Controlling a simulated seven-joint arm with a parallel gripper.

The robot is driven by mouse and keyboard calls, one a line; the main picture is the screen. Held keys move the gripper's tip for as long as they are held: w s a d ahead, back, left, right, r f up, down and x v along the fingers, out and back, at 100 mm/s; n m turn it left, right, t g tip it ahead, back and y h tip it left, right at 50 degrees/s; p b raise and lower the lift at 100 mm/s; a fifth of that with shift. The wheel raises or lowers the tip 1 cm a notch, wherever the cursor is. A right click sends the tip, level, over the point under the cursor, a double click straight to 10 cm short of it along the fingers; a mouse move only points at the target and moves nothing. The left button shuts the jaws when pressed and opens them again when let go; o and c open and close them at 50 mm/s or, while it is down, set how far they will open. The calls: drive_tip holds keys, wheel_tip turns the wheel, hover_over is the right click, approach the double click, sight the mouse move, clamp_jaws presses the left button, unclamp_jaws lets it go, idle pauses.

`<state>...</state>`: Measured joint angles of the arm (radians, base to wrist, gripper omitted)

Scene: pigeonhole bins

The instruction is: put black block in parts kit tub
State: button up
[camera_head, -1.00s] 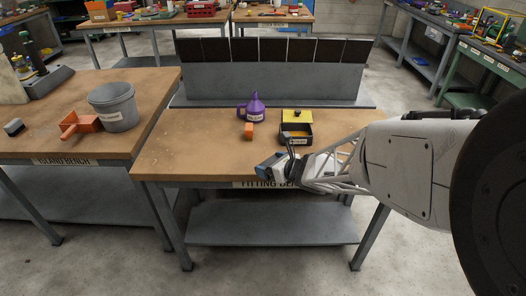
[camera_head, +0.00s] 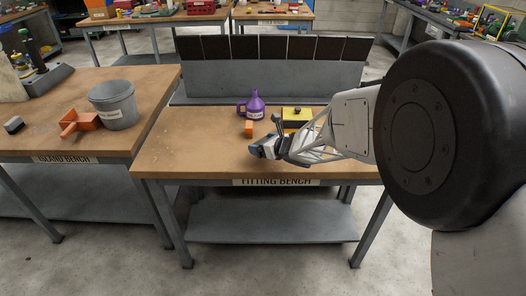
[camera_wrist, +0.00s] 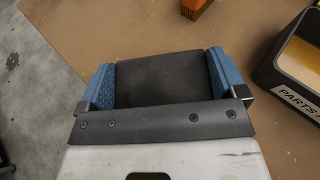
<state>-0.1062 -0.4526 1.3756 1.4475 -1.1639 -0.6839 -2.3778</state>
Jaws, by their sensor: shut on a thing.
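My gripper (camera_head: 262,151) is above the near part of the fitting bench. In the wrist view its blue fingers (camera_wrist: 160,82) are shut on a black block (camera_wrist: 158,75), which fills the gap between them. In the head view the block cannot be made out. The parts kit tub (camera_wrist: 294,85) is black with a yellowish inside and a white label. It stands to the right of the gripper in the wrist view, apart from the block.
The pigeonhole bins (camera_head: 270,48) line the back. The bench's left part (camera_head: 185,150) is clear.

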drive_tip(key=shift+w+a, duration=0.1)
drive_tip(key=shift+w, duration=0.1)
drive_tip(key=shift+f, duration=0.1)
drive_tip(key=shift+f, duration=1.6)
drive_tip(key=shift+f, duration=0.15)
drive_tip(key=o, duration=1.1)
drive_tip(key=shift+s+d+r, duration=0.35)
drive_tip(key=shift+d, duration=0.05)
drive_tip(key=v, duration=1.1)
